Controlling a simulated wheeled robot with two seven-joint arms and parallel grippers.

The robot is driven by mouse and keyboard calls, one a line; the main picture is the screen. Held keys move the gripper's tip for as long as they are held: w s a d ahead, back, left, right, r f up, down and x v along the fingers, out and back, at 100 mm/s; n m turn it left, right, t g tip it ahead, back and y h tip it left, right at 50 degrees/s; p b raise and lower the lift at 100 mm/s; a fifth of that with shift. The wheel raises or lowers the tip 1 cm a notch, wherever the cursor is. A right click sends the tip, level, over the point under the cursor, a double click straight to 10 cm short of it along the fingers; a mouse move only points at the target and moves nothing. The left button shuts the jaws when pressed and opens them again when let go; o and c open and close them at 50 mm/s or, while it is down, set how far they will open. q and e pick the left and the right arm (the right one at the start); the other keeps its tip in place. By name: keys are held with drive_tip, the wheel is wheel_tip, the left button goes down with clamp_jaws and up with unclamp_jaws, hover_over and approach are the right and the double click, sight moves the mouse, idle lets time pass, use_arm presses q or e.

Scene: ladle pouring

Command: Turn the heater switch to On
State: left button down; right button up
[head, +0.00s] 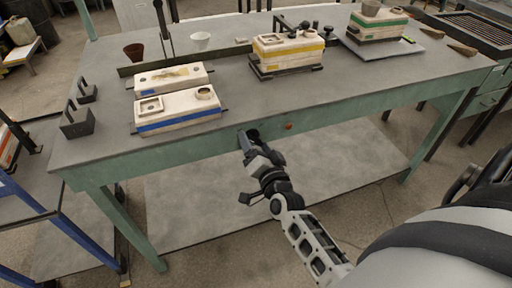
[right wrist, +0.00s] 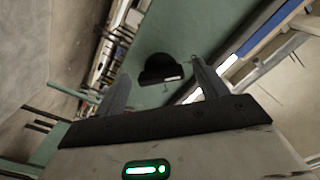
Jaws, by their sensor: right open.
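The heater switch is a black knob (head: 253,133) on the green front apron of the workbench, below the tabletop edge. In the right wrist view the knob (right wrist: 160,69) is a dark rounded shape with a small light mark at its lower edge. My right gripper (head: 247,142) is open and close in front of the knob, partly covering it in the head view. In the right wrist view the knob appears between the tips of the two spread fingers (right wrist: 162,72); I cannot tell whether they touch it. My left gripper is not in view.
A small orange-red round part (head: 288,126) sits on the apron right of the knob. The workbench top (head: 260,100) holds white blocks with blue (head: 180,111) and yellow (head: 289,46) stripes. A lower shelf (head: 200,205) lies below. A blue-framed rack (head: 35,200) stands at left.

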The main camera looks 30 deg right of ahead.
drive_tip(key=c, duration=1)
